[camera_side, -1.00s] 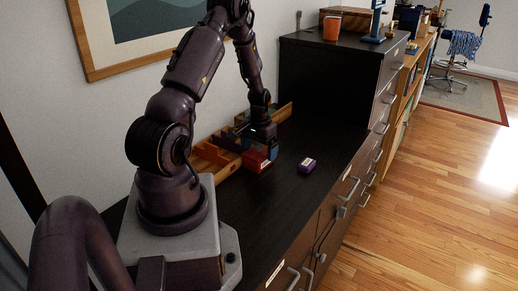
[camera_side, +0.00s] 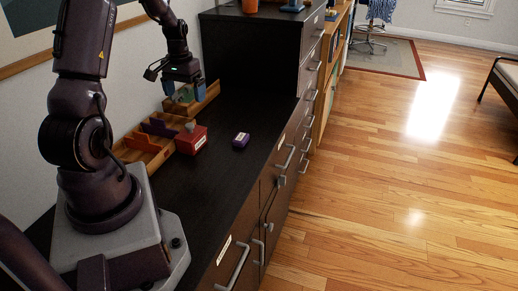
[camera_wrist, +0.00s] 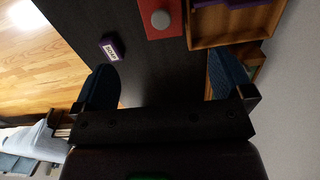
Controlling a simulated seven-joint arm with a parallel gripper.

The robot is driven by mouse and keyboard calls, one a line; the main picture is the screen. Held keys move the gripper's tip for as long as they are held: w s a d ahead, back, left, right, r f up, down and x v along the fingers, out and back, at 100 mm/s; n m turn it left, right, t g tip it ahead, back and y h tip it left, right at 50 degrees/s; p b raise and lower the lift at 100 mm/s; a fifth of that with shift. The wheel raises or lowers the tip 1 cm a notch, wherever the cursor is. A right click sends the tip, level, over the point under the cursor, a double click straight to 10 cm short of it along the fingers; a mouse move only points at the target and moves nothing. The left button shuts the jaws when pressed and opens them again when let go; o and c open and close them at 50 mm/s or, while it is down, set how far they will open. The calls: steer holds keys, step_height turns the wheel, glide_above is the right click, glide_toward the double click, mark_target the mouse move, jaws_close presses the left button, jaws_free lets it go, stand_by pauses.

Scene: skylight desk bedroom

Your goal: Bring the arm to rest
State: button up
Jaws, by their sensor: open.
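My gripper (camera_side: 184,92) is raised above the dark cabinet top, with its two blue fingers spread and pointing down. It is open, and in the wrist view its fingers (camera_wrist: 165,82) stand wide apart with nothing between them. It is apart from the red box (camera_side: 192,142), which has a grey round knob on top and also shows at the top of the wrist view (camera_wrist: 147,30).
A divided wooden tray (camera_side: 143,155) with purple pieces stands beside the red box, along the wall. Another wooden tray (camera_side: 207,98) lies behind my gripper. A small purple box (camera_side: 241,140) sits alone on the cabinet top (camera_side: 215,185). A taller dark cabinet (camera_side: 250,55) rises behind.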

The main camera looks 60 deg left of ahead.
steer(key=d+r+m+t, duration=0.2)
steer(key=d+r, duration=0.4)
steer(key=d, duration=0.5)
steer(key=s+d+r+m+t, duration=0.1)
steer(key=d+r+m, duration=0.2)
steer(key=d, duration=0.9)
steer(key=s+d+r+m+t, duration=0.1)
steer(key=d+r+m+t, duration=0.1)
steer(key=d+r, duration=0.7)
steer(key=shift+s+d+m+t, duration=0.25)
steer(key=shift+d+m, duration=0.55)
steer(key=shift+d, duration=0.4)
steer(key=shift+r, duration=0.1)
